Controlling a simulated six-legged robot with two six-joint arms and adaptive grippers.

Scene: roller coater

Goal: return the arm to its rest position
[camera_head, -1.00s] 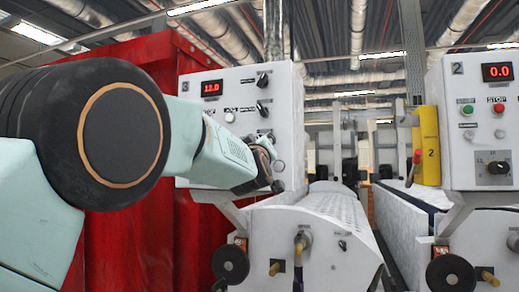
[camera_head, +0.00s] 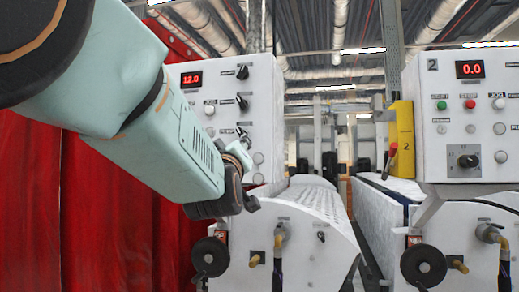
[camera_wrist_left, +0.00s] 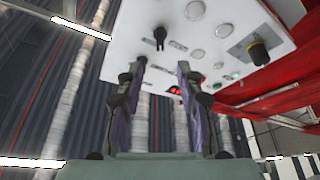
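My left arm comes in from the left in the head view and crosses in front of the left control panel (camera_head: 262,85). Its forearm points down and right. My left gripper (camera_head: 248,190) is at the panel's lower edge in the picture, and its fingers are partly hidden there. In the left wrist view the two fingers of the left gripper (camera_wrist_left: 160,75) stand apart with nothing between them, so it is open. My right arm and gripper are not in view.
A second control panel (camera_head: 470,115) reads 0.0 at right. White machine housings (camera_head: 300,250) with black handwheels (camera_head: 210,257) stand below the panels. A yellow part (camera_head: 401,140) is beside the right panel. A red curtain-like surface (camera_head: 100,215) fills the left.

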